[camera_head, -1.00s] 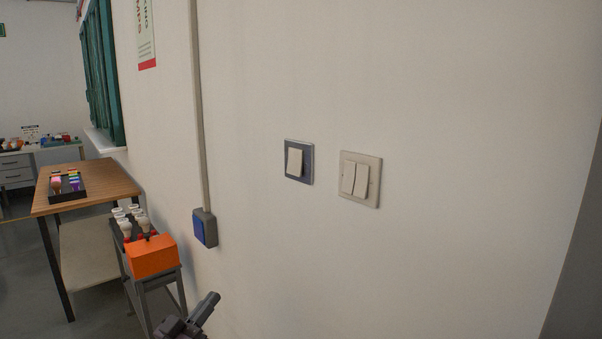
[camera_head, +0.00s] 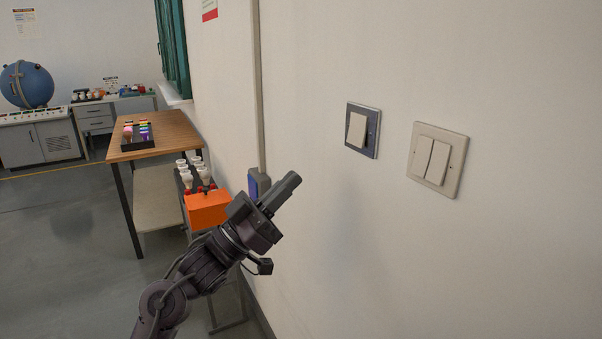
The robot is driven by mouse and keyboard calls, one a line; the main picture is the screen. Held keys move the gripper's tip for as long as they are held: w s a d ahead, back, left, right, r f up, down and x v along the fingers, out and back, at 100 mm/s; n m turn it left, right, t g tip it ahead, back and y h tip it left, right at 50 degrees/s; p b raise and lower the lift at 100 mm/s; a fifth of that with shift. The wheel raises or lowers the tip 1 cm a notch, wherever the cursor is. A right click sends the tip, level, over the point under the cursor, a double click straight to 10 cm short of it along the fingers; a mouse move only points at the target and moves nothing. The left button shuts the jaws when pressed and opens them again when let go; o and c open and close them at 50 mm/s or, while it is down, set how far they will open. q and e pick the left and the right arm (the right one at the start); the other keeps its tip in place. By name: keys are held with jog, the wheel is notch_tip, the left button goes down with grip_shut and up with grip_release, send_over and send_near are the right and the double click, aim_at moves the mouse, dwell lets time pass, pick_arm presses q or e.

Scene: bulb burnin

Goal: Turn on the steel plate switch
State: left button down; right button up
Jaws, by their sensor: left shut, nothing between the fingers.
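The steel plate switch (camera_head: 363,131) is on the wall right of centre, a single white rocker (camera_head: 357,129) in a dark, metallic-looking square plate. A white double switch (camera_head: 437,160) is on the wall to its right. My left gripper (camera_head: 290,186) is shut and empty, raised in front of the wall. It is to the left of and below the steel plate switch in the picture, apart from it. My right gripper is not in view.
A blue socket box (camera_head: 257,184) at the foot of a wall conduit is partly hidden behind my left gripper. An orange box (camera_head: 208,208) and several bulbs stand on a small trolley below. A wooden table (camera_head: 180,133) stands behind. The wall around the switches is clear.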

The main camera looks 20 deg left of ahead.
aim_at(356, 134)
pick_arm(q)
jog(key=p+x, duration=0.1)
jog(key=x, duration=0.2)
jog(key=f+p+x, duration=0.1)
jog(key=x, duration=0.3)
jog(key=w+p+x, duration=0.1)
jog(key=p+x, duration=0.1)
jog(key=x, duration=0.1)
jog(key=shift+w+d+f, duration=0.1)
jog(key=shift+d, duration=0.4)
jog(key=shift+w+d+f, duration=0.2)
jog(key=shift+w+d, duration=0.15)
jog(key=shift+w, duration=0.05)
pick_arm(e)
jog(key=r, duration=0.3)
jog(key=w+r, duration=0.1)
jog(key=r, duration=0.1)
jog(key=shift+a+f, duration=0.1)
